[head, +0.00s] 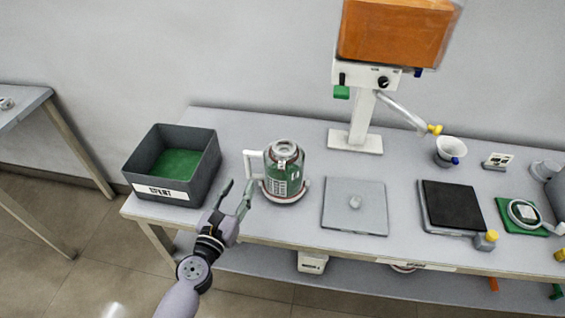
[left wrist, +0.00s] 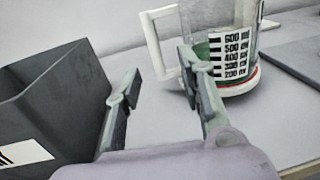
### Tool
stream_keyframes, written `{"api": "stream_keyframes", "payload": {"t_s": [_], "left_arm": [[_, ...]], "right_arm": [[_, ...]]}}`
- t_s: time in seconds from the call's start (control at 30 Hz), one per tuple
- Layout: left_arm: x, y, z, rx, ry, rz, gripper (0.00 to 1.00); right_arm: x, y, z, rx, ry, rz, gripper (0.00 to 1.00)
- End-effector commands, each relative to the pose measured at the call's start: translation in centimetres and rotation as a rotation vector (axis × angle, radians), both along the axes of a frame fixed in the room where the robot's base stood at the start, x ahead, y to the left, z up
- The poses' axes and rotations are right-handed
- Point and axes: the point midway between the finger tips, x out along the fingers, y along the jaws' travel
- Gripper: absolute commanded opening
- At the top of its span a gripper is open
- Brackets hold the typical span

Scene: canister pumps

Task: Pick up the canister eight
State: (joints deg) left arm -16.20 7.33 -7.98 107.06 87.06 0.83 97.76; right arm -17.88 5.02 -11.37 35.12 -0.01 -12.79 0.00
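The canister (head: 285,171) is green and transparent with a grey lid, a white handle on its left and a black-and-white volume scale. It stands upright on the table. I cannot read a number eight on it. It also shows in the left wrist view (left wrist: 226,22), cut off at the top. My left gripper (head: 238,188) is open and empty at the table's front edge, left of the canister and below its handle. In the left wrist view my left gripper's (left wrist: 160,75) fingers are apart, with the right finger overlapping the canister's lower left side. My right gripper is not in view.
A dark grey bin (head: 205,165) with a green floor stands left of the canister, close to my left gripper. A grey plate (head: 340,215) with a knob, a black-topped scale (head: 452,205) and a pump stand (head: 356,141) with an orange tank (head: 395,30) are to the right.

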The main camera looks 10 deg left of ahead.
Motion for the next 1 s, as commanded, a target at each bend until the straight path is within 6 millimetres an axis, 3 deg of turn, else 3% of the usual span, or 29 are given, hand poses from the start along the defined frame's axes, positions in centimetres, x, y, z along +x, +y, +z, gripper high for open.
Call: {"api": "stream_keyframes", "payload": {"t_s": [0.1,0.27,0.63,1.0], "left_arm": [[2.1,-0.4,0.1,0.000,-0.001,-0.001,0.36],[3.2,-0.5,0.0,0.001,0.001,0.000,0.36],[7.8,-0.6,0.0,0.001,0.000,-0.002,0.36],[8.5,-0.7,-0.1,0.001,0.001,-0.001,0.34]], "right_arm": [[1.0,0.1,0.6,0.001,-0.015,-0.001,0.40],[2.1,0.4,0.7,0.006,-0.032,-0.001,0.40],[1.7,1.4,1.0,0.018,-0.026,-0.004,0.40],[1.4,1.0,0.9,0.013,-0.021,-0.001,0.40]]}}
